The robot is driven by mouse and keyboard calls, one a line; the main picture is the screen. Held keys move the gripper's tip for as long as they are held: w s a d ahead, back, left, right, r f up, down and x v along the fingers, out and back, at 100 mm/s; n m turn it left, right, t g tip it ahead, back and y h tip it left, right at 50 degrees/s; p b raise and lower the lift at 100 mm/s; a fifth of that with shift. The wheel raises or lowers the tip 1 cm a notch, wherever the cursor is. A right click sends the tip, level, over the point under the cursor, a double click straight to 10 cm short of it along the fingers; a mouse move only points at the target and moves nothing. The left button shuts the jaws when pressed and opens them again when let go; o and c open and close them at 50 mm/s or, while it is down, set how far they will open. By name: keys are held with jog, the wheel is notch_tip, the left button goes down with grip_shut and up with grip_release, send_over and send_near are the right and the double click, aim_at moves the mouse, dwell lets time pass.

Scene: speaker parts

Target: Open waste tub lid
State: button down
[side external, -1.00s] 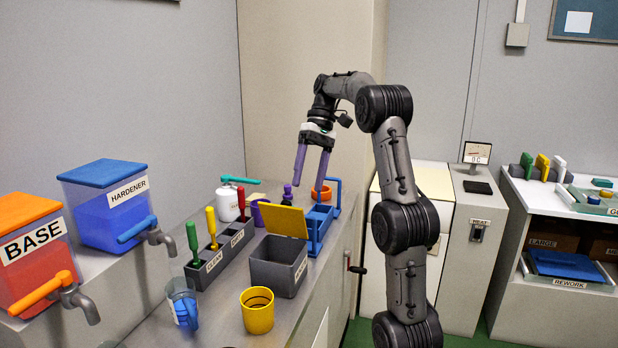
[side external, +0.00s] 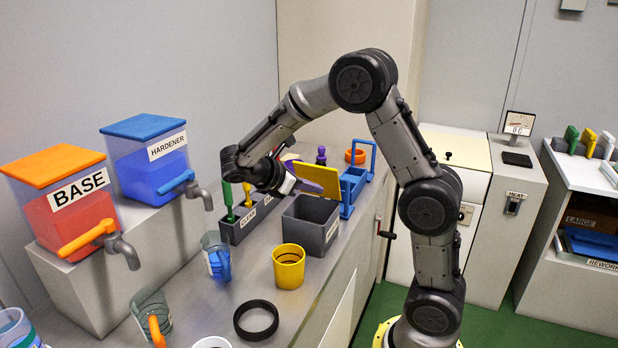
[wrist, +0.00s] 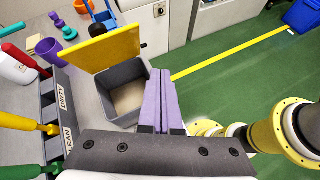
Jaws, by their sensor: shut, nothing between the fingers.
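The waste tub (side external: 311,222) is a dark grey open-topped box with a yellow lid (side external: 322,180). The lid stands raised and tilted at the tub's back edge, so the mouth is open. In the wrist view the tub (wrist: 109,91) shows its pale inside floor, with the raised lid (wrist: 100,48) on its far side. My gripper (wrist: 160,73) has its purple fingers pressed together and empty, alongside the tub's right wall in that picture. In the side view my gripper hangs beside the lid and covers part of it; I cannot tell whether they touch.
A yellow cup (side external: 289,268) stands in front of the tub. A grey tool rack (side external: 232,232) with coloured handles is to its left, and a blue frame (side external: 350,195) is behind it. A clear blue-marked cup (side external: 213,240) and a black ring (side external: 256,320) are on the bench.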

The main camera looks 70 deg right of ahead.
aim_at(317, 163)
jog(key=w+a+n+t+h, duration=0.3)
jog(key=w+a+n+t, duration=0.15)
jog(key=n, duration=0.25)
jog(key=shift+t, duration=0.25)
jog(key=x, duration=0.4)
jog(key=r+x, duration=0.1)
jog(key=x, duration=0.7)
jog(key=shift+w+d+r, duration=0.15)
jog(key=shift+d+r, duration=0.1)
jog(key=shift+d, duration=0.35)
jog(key=shift+d+r, duration=0.15)
jog(key=shift+d, duration=0.3)
jog(key=shift+d+r, duration=0.1)
jog(key=shift+d+r+m+y, duration=0.35)
jog(key=shift+d+y, duration=0.15)
jog(key=shift+y, duration=0.1)
jog(key=shift+d+r+y, duration=0.15)
jog(key=shift+d+r, duration=0.2)
jog(key=shift+d, duration=0.5)
jog(key=shift+d+r+y, duration=0.15)
jog(key=shift+d+r, duration=0.25)
jog(key=shift+d, duration=0.5)
